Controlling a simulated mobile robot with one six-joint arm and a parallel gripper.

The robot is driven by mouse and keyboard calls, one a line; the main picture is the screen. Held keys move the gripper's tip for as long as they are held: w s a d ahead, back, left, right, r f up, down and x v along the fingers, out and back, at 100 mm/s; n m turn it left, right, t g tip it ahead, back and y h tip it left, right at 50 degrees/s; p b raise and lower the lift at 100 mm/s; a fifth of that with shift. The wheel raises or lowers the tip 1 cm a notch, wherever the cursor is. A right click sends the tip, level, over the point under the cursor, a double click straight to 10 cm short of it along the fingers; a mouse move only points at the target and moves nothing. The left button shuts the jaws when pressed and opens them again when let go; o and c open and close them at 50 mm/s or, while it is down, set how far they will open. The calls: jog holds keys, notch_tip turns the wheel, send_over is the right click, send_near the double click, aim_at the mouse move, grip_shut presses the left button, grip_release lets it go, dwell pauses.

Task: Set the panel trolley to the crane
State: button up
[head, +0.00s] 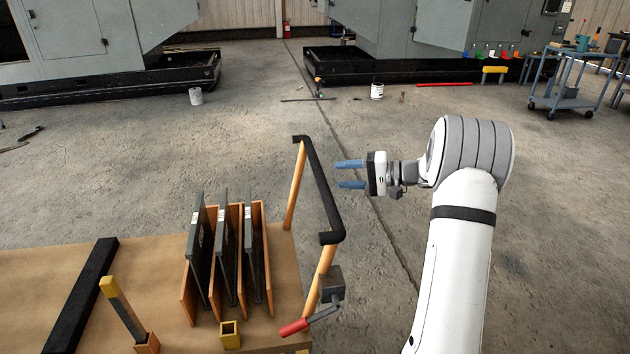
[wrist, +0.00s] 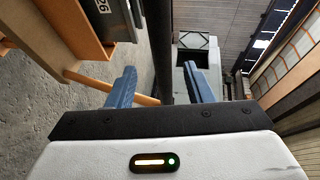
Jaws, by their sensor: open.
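The panel trolley (head: 60,262) is a wooden deck at the lower left of the head view, carrying dark grey panels (head: 248,255) upright in wooden slots. Its black push bar (head: 318,185) sits on orange posts at the right end. A grey block (head: 331,280) and a red-handled lever (head: 294,327) are below the bar. My gripper (head: 338,174) is open and empty just right of the bar, fingers pointing at it. In the wrist view the bar (wrist: 161,45) lies between the lines of the two blue fingers (wrist: 160,70). I cannot make out a crane.
Grey machine enclosures on black bases (head: 330,66) stand at the back. A blue cart (head: 565,92) is at the back right. White buckets (head: 377,91) (head: 196,97) and loose tools lie on the floor. The concrete between is mostly clear.

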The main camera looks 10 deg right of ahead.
aim_at(319, 176)
jog(key=p+x, duration=0.1)
jog(key=x, duration=0.6)
jog(key=shift+a, duration=0.35)
jog(key=shift+c, duration=0.2)
grip_shut()
